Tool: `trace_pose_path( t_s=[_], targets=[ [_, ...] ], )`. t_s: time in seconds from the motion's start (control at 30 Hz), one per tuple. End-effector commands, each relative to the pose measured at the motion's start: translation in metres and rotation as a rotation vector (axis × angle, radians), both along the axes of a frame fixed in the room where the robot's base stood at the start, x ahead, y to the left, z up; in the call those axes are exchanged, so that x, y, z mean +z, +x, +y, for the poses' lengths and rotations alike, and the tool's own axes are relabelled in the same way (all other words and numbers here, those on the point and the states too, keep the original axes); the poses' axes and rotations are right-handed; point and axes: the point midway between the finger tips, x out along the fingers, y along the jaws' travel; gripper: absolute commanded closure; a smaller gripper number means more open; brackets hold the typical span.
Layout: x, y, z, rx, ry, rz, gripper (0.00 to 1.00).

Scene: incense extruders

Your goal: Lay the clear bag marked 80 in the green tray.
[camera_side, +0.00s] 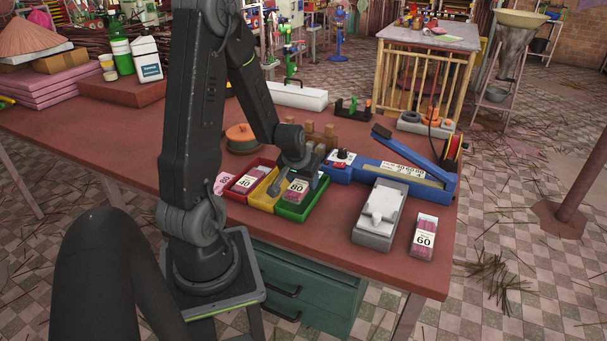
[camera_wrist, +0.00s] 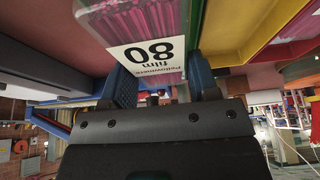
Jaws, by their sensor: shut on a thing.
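The clear bag marked 80 (camera_side: 296,190) has pink contents and a white label. In the side view it appears within the outline of the green tray (camera_side: 305,209). My gripper (camera_side: 292,174) is over the tray, shut on this bag. In the wrist view the bag (camera_wrist: 172,22) shows with its label upside down, at the fingers of my gripper (camera_wrist: 160,88). A green edge (camera_wrist: 217,22) runs beside the bag there. I cannot tell whether the bag touches the tray floor.
A yellow tray (camera_side: 265,194) adjoins the green tray, then a red tray (camera_side: 237,196) with a bag marked 40 (camera_side: 244,182). A blue sealer (camera_side: 400,175) stands behind to the right. A grey scale (camera_side: 379,220) and a bag marked 60 (camera_side: 424,237) lie at right.

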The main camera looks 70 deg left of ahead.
Motion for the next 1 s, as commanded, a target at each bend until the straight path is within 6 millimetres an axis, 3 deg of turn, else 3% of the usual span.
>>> trace_pose_path(
  t_s=[0.3, 0.33, 0.6, 1.0],
  targets=[
    [-0.0016, 0.0, -0.0001, -0.001, 0.0, 0.0, 0.73],
    [-0.0016, 0.0, -0.0001, -0.001, 0.0, 0.0, 0.43],
    [-0.0014, 0.0, -0.0001, 0.0, 0.0, 0.0, 0.17],
    [-0.0015, 0.0, -0.0002, 0.0, -0.001, 0.001, 0.16]
  ],
)
